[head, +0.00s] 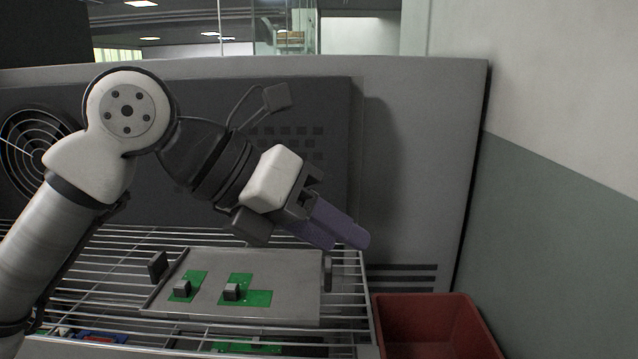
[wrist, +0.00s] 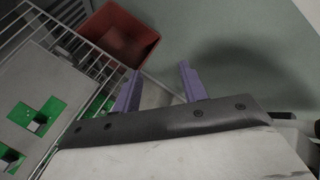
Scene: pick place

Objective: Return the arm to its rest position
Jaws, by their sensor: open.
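My gripper (head: 340,232) has purple fingers and hangs in the air above the right end of the wire rack, pointing down and to the right. In the wrist view its two fingers (wrist: 158,82) stand apart with nothing between them. The arm is bent and comes in from the left side of the head view.
A grey tray (head: 290,262) with green boards (head: 250,297) sits on a wire rack (head: 362,290). A red bin (head: 440,325) stands at the lower right, also in the wrist view (wrist: 118,35). A large grey machine panel (head: 425,170) is behind; a wall (head: 560,200) is right.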

